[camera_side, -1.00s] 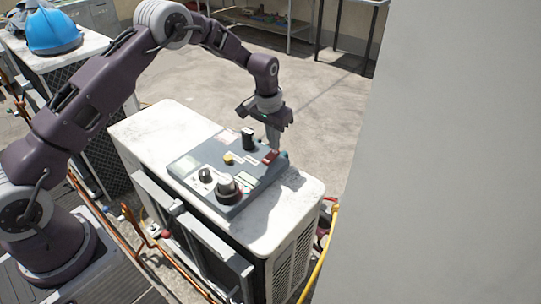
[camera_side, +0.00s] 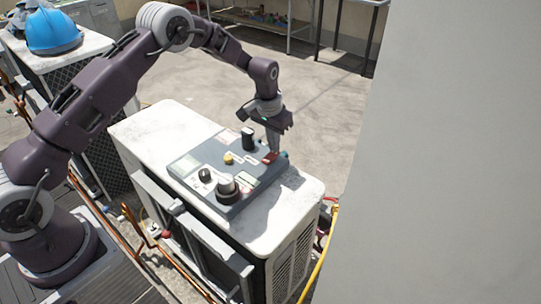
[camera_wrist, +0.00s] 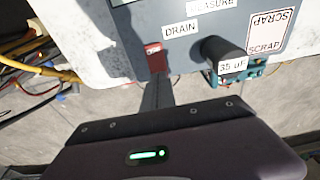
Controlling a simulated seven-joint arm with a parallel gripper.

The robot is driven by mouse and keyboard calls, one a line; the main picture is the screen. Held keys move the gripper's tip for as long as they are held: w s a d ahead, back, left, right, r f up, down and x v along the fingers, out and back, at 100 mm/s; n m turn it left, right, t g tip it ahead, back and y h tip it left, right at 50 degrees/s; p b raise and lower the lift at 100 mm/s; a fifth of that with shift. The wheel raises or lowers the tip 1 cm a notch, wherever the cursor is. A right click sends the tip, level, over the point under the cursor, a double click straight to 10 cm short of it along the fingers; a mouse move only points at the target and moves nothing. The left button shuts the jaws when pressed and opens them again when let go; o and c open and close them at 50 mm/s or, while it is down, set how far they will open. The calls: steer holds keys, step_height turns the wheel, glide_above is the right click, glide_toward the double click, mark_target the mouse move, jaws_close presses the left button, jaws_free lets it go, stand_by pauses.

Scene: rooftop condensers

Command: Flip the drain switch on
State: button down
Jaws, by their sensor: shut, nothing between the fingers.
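The drain switch (camera_side: 270,158) is a small red piece at the far right edge of the grey control panel (camera_side: 205,172). In the wrist view the red switch (camera_wrist: 154,58) sits beside a white DRAIN label (camera_wrist: 181,30). My gripper (camera_side: 274,151) is shut and empty, pointing down at the switch. In the wrist view its fingertips (camera_wrist: 156,78) are at the near end of the switch and cover part of it. I cannot tell whether they touch it, nor clearly which way the switch is tilted.
A black cylinder marked 35 uF (camera_wrist: 222,55) stands to the right of the switch in the wrist view, close to my fingers. The panel also has a yellow button (camera_side: 228,158) and dark knobs (camera_side: 228,190). It lies on a white condenser top (camera_side: 160,125). A blue helmet (camera_side: 52,32) is far left.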

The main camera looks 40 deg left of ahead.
steer(key=shift+f, duration=0.5)
steer(key=shift+r, duration=3.55)
step_height(320, 180, up, 10)
steer(key=r, duration=0.1)
glide_above(266, 166)
steer(key=s+r+t, duration=0.2)
steer(key=s+r, duration=0.8)
steer(key=s, duration=0.1)
steer(key=s+d+t, duration=0.1)
steer(key=s, duration=2.3)
steer(key=shift+s+d+t, duration=0.25)
steer(key=shift+d+t, duration=0.05)
steer(key=shift+t, duration=0.1)
